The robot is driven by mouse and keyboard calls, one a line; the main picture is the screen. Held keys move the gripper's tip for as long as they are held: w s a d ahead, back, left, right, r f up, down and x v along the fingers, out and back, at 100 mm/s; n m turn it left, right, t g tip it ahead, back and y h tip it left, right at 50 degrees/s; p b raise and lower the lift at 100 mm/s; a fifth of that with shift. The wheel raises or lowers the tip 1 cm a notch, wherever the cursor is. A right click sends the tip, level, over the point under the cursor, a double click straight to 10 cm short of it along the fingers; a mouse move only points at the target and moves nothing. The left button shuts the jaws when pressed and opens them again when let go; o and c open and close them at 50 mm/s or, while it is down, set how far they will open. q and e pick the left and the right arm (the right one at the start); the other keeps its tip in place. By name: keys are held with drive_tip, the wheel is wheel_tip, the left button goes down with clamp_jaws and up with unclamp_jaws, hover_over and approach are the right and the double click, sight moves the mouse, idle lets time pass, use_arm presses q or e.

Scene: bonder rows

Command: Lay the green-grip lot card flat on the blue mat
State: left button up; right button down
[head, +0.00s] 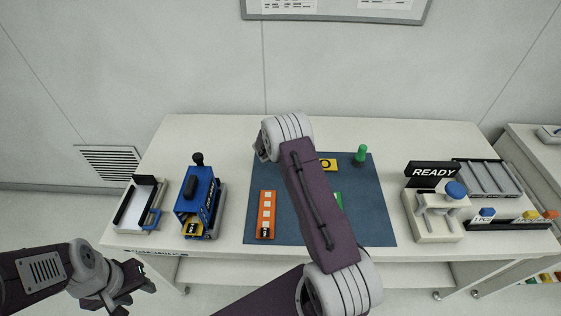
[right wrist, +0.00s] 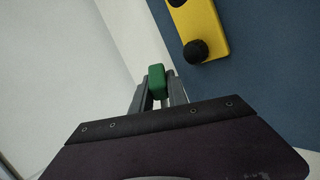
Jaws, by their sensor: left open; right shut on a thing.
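In the right wrist view my right gripper (right wrist: 157,92) is shut on a green grip (right wrist: 157,80). The card body below the grip does not show there. In the head view my right arm hides the right gripper and what it holds. The blue mat (head: 262,174) lies on the table; it also shows in the right wrist view (right wrist: 270,85), to the right of the held grip. I cannot tell the card's height or tilt. My left gripper (head: 137,290) is open and empty, off the table's front left corner.
On the mat are an orange strip (head: 266,214), a yellow piece (head: 328,164), a green peg (head: 361,153) and a partly hidden green piece (head: 338,199). A blue device (head: 199,195) and a tray (head: 138,205) stand left. A READY sign (head: 433,171) and white press (head: 437,222) stand right.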

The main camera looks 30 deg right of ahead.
drive_tip(key=shift+f+b, duration=0.85)
drive_tip(key=shift+f, duration=0.35)
use_arm(q)
wheel_tip(320, 180, down, 3)
use_arm(e)
drive_tip(key=shift+r, duration=0.1)
drive_tip(key=c, duration=1.5)
unclamp_jaws()
drive_tip(key=shift+o, duration=0.2)
use_arm(q)
drive_tip(key=shift+f+b, duration=0.4)
drive_tip(key=shift+f, duration=0.05)
use_arm(e)
drive_tip(key=v, duration=0.8)
